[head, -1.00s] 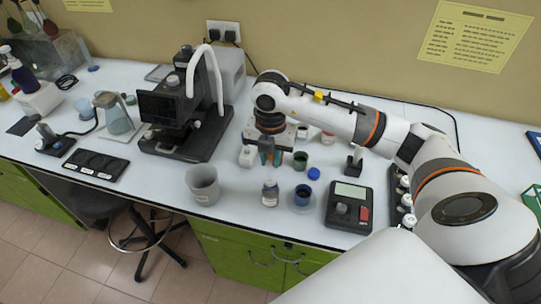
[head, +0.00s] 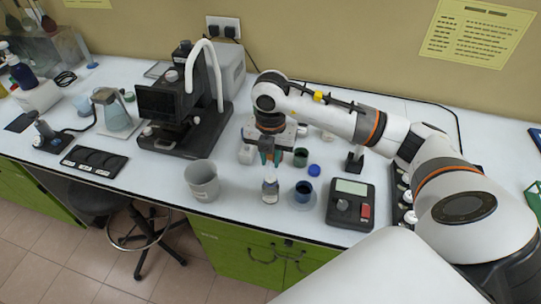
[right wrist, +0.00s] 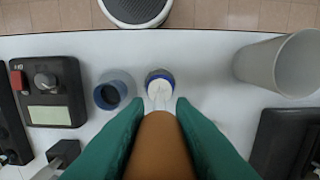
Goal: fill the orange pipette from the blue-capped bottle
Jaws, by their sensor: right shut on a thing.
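My right gripper (head: 270,160) is shut on the orange pipette (right wrist: 160,147), whose brown-orange bulb sits between the green fingers in the right wrist view. Its pale, clear stem points toward the mouth of the bottle (head: 270,191). The bottle also shows in the right wrist view (right wrist: 159,76), upright, with a blue ring around its top. The stem tip overlaps the bottle's mouth there; I cannot tell how deep it is. A blue cap (head: 314,170) lies on the bench to the right of the bottle. My left gripper is not in view.
A grey beaker (head: 202,182) stands left. A device with a display (head: 350,203) is at right, a microscope-like instrument (head: 185,110) at back left.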

